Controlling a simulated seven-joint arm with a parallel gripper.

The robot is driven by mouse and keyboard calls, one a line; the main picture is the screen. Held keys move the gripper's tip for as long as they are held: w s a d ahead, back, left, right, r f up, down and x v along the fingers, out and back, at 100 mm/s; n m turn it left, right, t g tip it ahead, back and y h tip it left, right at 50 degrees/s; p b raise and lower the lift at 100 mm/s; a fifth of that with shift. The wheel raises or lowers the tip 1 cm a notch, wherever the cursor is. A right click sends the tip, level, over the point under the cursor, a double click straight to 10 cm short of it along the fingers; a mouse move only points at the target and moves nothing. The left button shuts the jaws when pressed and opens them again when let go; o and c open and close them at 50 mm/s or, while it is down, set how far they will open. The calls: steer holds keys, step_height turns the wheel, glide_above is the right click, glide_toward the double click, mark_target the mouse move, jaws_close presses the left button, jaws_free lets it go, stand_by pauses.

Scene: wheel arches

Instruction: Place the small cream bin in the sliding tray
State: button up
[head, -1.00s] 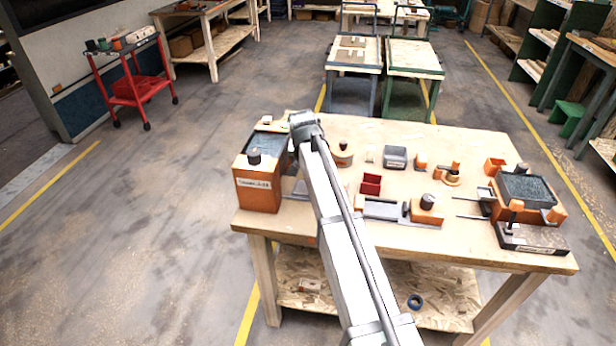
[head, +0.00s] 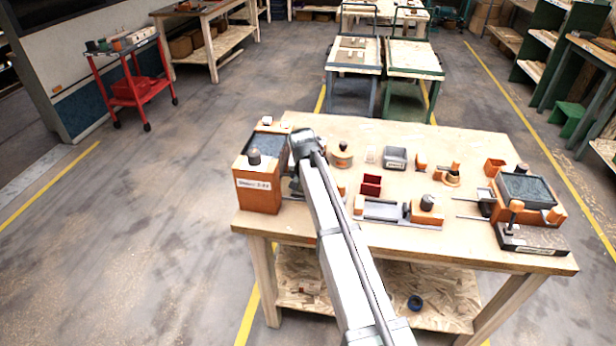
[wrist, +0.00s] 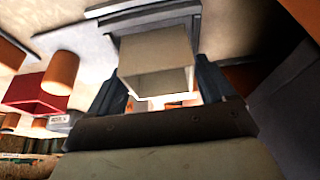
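The small cream bin (wrist: 158,55) shows in the wrist view between the two fingers of my gripper (wrist: 162,88), which look in contact with its sides. Its open side faces the wrist camera. Just beyond the bin is a grey, rimmed shape that looks like the sliding tray (wrist: 135,20); I cannot tell whether the bin touches it. In the head view my arm's end is over the left part of the workbench, beside the orange machine with the dark top (head: 258,190). There my arm hides the gripper fingers and the bin.
A red bin (head: 371,185), a grey bin (head: 395,158) and several orange parts stand right of my arm. A grey slide fixture (head: 383,209) lies near the bench's front edge. Another orange machine (head: 525,195) is at the right end. Bare bench top (head: 440,135) shows along the back.

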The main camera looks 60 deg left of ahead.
steer(key=shift+o, duration=1.3)
steer(key=v, duration=1.2)
steer(key=shift+r, duration=0.15)
